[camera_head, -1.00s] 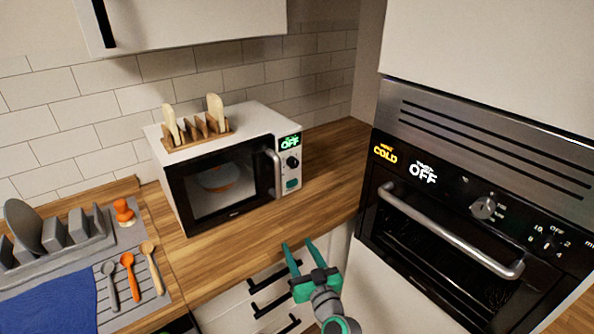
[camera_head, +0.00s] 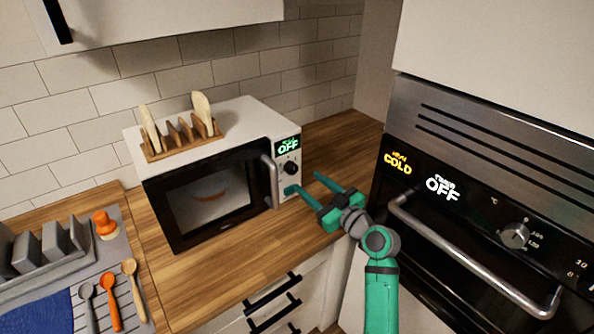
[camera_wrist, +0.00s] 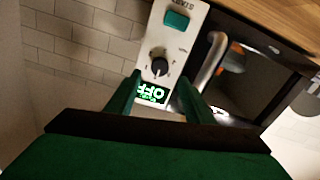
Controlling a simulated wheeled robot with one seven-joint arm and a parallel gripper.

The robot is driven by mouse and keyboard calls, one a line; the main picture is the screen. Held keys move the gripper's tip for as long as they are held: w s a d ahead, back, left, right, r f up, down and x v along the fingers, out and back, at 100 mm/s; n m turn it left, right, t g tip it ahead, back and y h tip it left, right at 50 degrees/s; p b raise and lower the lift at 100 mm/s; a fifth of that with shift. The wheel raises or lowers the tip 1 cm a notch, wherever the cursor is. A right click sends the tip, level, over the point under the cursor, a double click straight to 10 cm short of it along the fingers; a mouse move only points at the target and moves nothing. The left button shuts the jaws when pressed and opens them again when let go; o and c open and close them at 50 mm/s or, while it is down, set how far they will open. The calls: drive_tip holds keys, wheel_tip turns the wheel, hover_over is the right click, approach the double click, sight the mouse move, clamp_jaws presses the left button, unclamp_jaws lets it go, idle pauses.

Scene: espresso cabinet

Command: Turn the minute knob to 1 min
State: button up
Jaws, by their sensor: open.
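The white microwave (camera_head: 232,112) stands on the wooden counter, its display (camera_head: 288,146) reading OFF in green. Below the display is the black minute knob (camera_head: 291,168), and below that a green button (camera_head: 291,191). In the wrist view the panel appears upside down, with the knob (camera_wrist: 159,66) just beyond the fingers and the green button (camera_wrist: 176,21) above it. My gripper (camera_head: 306,182) is open and empty in front of the panel, below and to the right of the knob. In the wrist view, my gripper (camera_wrist: 160,92) has its fingers on either side of the display. I see no contact with the knob.
The microwave door handle (camera_head: 269,180) stands out just left of the panel. A wooden rack (camera_head: 182,139) sits on top. The oven (camera_head: 470,190) with its bar handle is close on the right. Counter (camera_head: 340,150) right of the microwave is clear.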

sight(294, 171)
drive_tip(key=x, duration=0.7)
drive_tip(key=shift+w+a, duration=0.2)
drive_tip(key=shift+w, duration=0.05)
drive_tip(key=c, duration=1)
